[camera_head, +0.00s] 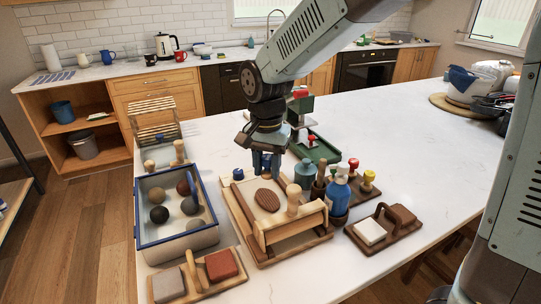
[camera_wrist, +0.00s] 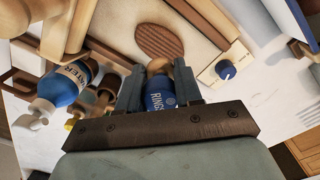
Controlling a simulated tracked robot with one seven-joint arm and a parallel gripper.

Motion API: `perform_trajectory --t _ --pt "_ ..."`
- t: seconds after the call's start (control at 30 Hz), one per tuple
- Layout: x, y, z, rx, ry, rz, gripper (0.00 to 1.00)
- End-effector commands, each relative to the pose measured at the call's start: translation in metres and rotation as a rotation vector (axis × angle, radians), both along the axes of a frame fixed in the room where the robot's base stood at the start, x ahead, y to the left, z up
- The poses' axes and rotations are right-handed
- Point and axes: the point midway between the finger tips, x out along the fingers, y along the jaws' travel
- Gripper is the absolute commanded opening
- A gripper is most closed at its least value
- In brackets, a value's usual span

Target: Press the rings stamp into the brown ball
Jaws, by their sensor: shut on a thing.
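My gripper (camera_head: 266,165) is shut on the blue rings stamp (camera_wrist: 160,93), whose label reads "RINGS" in the wrist view. A rounded wooden part (camera_wrist: 157,66) shows just beyond the fingers. The gripper is above the far side of a wooden board. A flat brown oval piece (camera_head: 267,200) with parallel ridges lies on that board; it also shows in the wrist view (camera_wrist: 160,41). A round brown ball (camera_head: 183,188) sits in the blue-rimmed bin at left, among other balls. The stamp's pressing face is hidden.
The blue-rimmed bin (camera_head: 140,243) stands left of the wooden board (camera_head: 239,222), which carries a wooden roller frame. A blue water bottle (camera_head: 337,195) and several coloured stamps stand right of the board. Blocks on wooden holders lie in front.

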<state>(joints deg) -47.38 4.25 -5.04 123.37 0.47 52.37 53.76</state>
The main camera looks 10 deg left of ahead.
Motion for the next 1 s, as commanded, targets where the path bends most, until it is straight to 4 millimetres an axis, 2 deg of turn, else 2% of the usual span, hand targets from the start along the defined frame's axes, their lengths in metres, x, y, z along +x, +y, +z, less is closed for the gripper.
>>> perform_trajectory --t 0.17,0.6,1.0 --pt "0.001 -0.001 -0.009 -0.002 0.001 -0.003 0.04" --pt "0.004 -0.005 -0.05 -0.002 0.001 -0.013 0.04" --pt "0.004 -0.006 -0.058 0.0 0.0 -0.014 0.04"
